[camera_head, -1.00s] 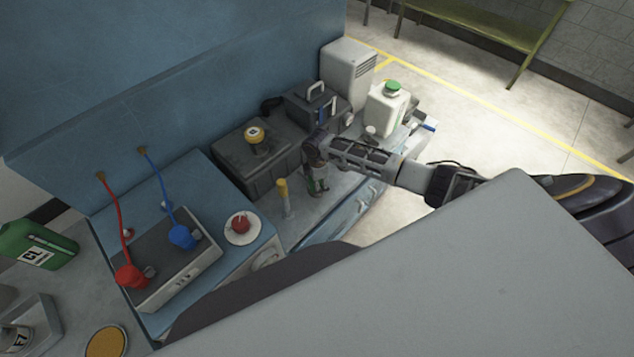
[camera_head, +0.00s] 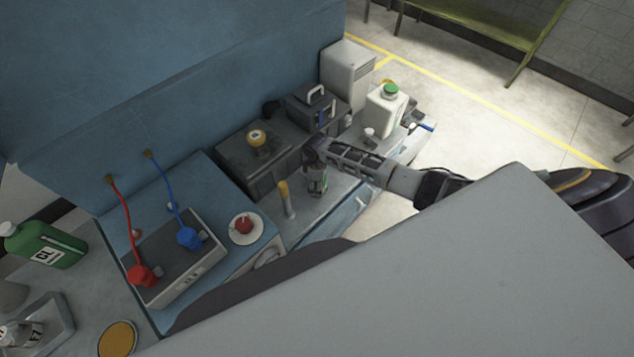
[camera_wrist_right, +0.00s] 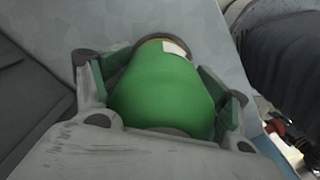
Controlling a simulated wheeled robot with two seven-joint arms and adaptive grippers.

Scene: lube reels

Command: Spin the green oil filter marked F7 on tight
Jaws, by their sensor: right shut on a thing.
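In the right wrist view the green filter (camera_wrist_right: 165,92) fills the space between the two fingers of the right gripper (camera_wrist_right: 162,85). A white label patch and a tan rim show at its far end; no mark can be read.
A yellow-topped post (camera_head: 284,188) stands just left of the gripper. Behind are a dark box with a yellow cap (camera_head: 256,138), another dark box (camera_head: 312,104) and a white green-capped jug (camera_head: 387,105). A grey panel covers the lower right. A labelled can (camera_head: 22,333) sits lower left.

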